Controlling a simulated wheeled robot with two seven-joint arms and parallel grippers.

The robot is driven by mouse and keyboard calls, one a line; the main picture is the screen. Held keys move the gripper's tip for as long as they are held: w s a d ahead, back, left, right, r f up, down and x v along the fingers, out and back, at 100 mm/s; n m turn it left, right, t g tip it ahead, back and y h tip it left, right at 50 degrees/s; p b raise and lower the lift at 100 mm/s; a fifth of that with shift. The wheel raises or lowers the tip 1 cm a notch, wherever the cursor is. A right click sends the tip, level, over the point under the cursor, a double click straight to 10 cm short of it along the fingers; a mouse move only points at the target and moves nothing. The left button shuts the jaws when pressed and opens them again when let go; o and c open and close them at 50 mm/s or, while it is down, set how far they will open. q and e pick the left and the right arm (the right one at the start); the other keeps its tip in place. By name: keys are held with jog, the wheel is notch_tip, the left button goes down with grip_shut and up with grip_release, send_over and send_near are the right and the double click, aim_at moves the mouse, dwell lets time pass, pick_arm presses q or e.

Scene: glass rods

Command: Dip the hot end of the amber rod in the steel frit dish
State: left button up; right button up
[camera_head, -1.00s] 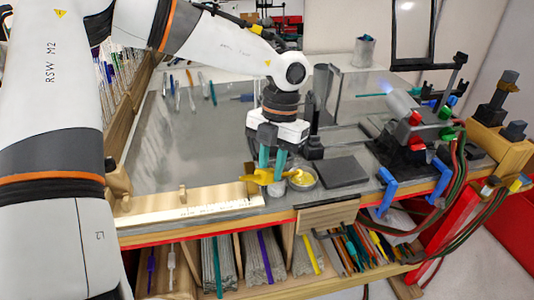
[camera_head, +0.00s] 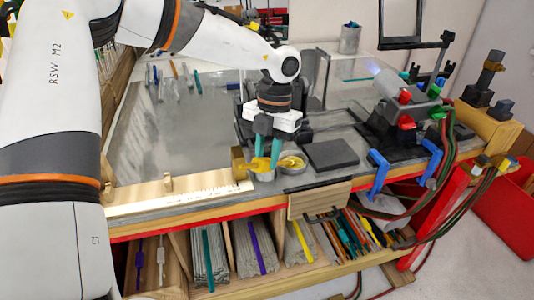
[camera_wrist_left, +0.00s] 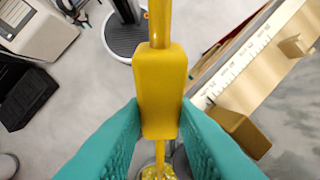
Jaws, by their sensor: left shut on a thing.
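My left gripper (camera_head: 268,150) is shut on the amber rod's yellow block-shaped grip (camera_wrist_left: 160,90). In the wrist view, its teal fingers press on both sides of the block. The amber rod (camera_wrist_left: 160,22) runs through the block, and its far part points toward yellow grains at the bottom edge. Whether the rod's far end touches the frit is unclear. My right gripper is not in view.
A wooden ruler rail (camera_head: 185,194) lies along the bench front, left of the dish. A dark square pad (camera_head: 331,154) lies to the right, then a torch stand with blue clamps (camera_head: 379,168). Shelves of rods (camera_head: 210,255) sit below.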

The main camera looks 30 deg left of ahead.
pick_arm(q)
jog(key=shift+r, duration=0.1)
dwell(0.3)
jog(key=s+r+p, duration=0.1)
jog(key=r, duration=0.2)
jog(key=s+r, duration=0.1)
jog(key=r, duration=0.2)
jog(key=s+r+p, duration=0.1)
jog(key=s+r, duration=0.1)
jog(key=shift+s+d+r+p, duration=0.1)
jog(key=shift+d+r+p, duration=0.05)
jog(key=shift+r+p, duration=0.25)
